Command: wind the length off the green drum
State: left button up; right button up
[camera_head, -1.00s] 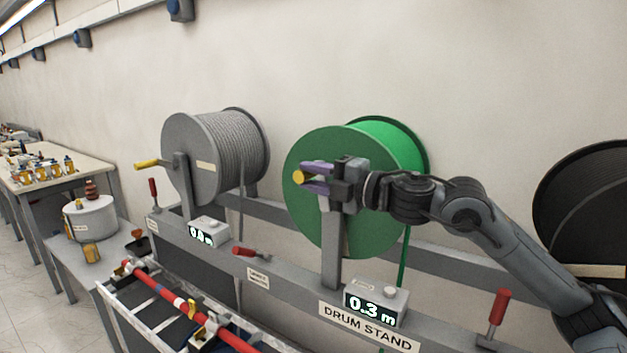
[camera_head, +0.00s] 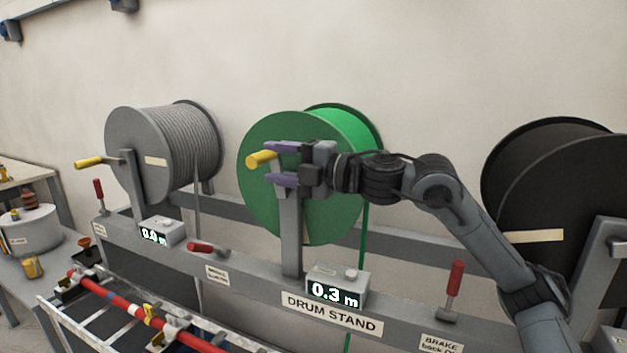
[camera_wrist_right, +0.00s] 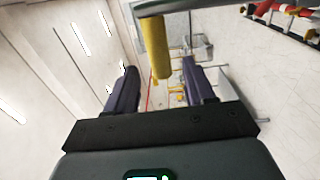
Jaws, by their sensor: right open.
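The green drum (camera_head: 262,205) hangs on the drum stand (camera_head: 250,287) in the middle of the head view, with a green length running down on its right side. Its yellow crank handle (camera_head: 261,159) sticks out at the drum's front. My right gripper (camera_head: 276,164) is open at the handle, its purple fingers above and below the handle's inner end. In the right wrist view the yellow handle (camera_wrist_right: 157,47) lies ahead, between the lines of the two open fingers (camera_wrist_right: 160,88). The counter box (camera_head: 337,285) below the drum reads 0.3 m. My left gripper is not in view.
A grey drum (camera_head: 135,185) with its own yellow handle (camera_head: 92,162) stands at left, its counter (camera_head: 161,231) reading 0.0 m. A black drum (camera_head: 560,200) stands at right. Red levers (camera_head: 455,280) rise from the stand. A rack with a red bar (camera_head: 130,306) lies in front.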

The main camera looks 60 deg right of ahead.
jog(key=s+d+b, duration=0.1)
jog(key=s+b, duration=0.1)
jog(key=s, duration=0.6)
jog(key=shift+d, duration=0.2)
